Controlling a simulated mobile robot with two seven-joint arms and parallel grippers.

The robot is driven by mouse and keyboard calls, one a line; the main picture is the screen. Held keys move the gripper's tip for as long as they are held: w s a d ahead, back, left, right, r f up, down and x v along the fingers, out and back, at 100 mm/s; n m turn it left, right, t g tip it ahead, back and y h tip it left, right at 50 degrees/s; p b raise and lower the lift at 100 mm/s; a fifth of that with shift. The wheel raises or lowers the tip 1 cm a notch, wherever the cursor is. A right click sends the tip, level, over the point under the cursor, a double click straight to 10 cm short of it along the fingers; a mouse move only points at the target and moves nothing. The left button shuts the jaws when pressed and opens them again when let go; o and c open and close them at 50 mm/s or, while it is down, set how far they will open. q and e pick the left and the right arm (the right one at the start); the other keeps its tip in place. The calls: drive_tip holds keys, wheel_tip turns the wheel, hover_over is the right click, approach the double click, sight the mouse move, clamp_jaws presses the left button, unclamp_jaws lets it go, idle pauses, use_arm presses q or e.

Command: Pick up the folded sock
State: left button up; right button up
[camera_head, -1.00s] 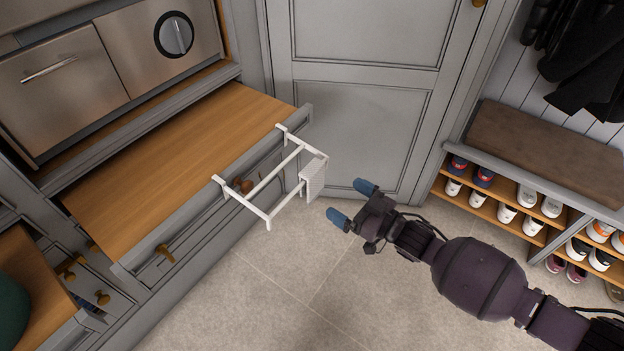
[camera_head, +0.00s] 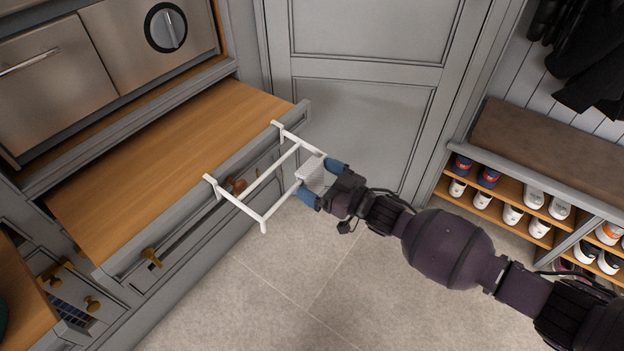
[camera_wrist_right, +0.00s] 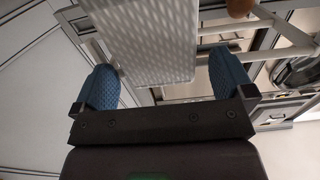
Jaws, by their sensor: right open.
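The folded sock (camera_head: 313,173) is a pale grey, patterned cloth that hangs over the outer bar of a white rack. In the right wrist view the sock (camera_wrist_right: 152,38) hangs ahead, with its lower end reaching between the fingers. My right gripper (camera_head: 321,181) has its blue fingertips on either side of the sock in the head view. It is open, and in the right wrist view its fingers (camera_wrist_right: 162,84) show gaps to the cloth. My left gripper is not in view.
The white rack (camera_head: 240,207) hooks onto the front of a pulled-out wooden-topped drawer (camera_head: 170,150). A grey door (camera_head: 365,120) stands behind. A shoe shelf (camera_head: 510,208) with a cushion is at right. The tiled floor below is clear.

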sight(316, 177)
drive_tip(key=x, duration=0.3)
drive_tip(key=shift+f, duration=0.1)
drive_tip(key=c, duration=0.9)
use_arm(q)
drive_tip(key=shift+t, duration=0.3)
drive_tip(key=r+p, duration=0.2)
drive_tip(key=p, duration=0.1)
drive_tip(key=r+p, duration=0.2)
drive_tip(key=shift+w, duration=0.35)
use_arm(e)
wheel_tip(316, 177, up, 20)
drive_tip(key=shift+r, duration=0.15)
drive_tip(key=shift+a, duration=0.1)
